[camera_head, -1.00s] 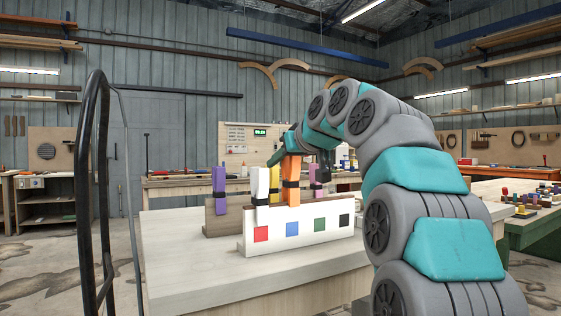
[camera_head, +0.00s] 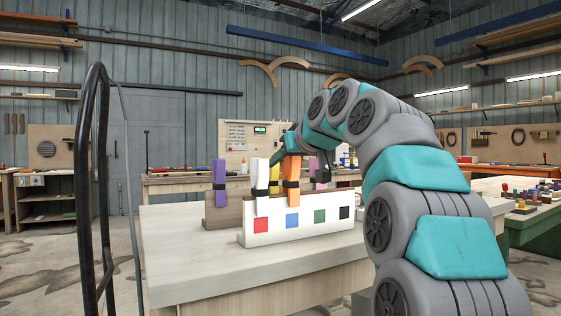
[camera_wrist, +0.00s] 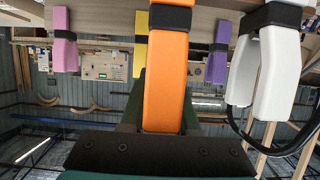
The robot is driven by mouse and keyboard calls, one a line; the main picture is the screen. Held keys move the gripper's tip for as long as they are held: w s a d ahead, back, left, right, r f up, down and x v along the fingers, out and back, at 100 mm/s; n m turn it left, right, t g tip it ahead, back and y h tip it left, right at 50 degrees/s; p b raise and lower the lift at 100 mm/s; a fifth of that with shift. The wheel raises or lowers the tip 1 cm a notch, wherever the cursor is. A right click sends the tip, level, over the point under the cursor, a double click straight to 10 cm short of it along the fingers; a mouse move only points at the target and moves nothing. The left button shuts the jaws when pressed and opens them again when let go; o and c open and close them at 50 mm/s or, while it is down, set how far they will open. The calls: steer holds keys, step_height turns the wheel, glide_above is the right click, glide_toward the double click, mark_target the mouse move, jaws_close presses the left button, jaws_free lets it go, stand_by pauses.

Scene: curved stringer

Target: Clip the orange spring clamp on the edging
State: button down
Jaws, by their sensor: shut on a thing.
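My gripper (camera_wrist: 160,120) is shut on the orange spring clamp (camera_wrist: 166,70), which it holds with its jaws pointing down. In the head view the clamp (camera_head: 291,172) hangs upright at the top edge of the white board (camera_head: 325,222), above the blue square. Its lower tips overlap that edge in the picture; I cannot tell whether they straddle the board or only stand in front of or behind it. In the head view my gripper (camera_head: 293,143) is partly hidden by my arm. The word edging fits the white board best.
A white clamp (camera_head: 260,182) sits left of the orange one, on the white board's left part. Purple (camera_head: 219,182), yellow (camera_head: 274,178) and pink (camera_head: 313,166) clamps stand behind, by a brown board (camera_head: 226,215). The bench top (camera_head: 190,255) is clear in front.

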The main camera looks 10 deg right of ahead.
steer(key=shift+f, duration=0.1)
stand_by(0.3)
steer(key=shift+f+b, duration=0.45)
steer(key=c, duration=0.6)
jaws_free()
steer(key=v, duration=0.7)
steer(key=shift+s+d+r, duration=0.1)
steer(key=shift+s+r, duration=0.1)
steer(key=shift+s, duration=0.15)
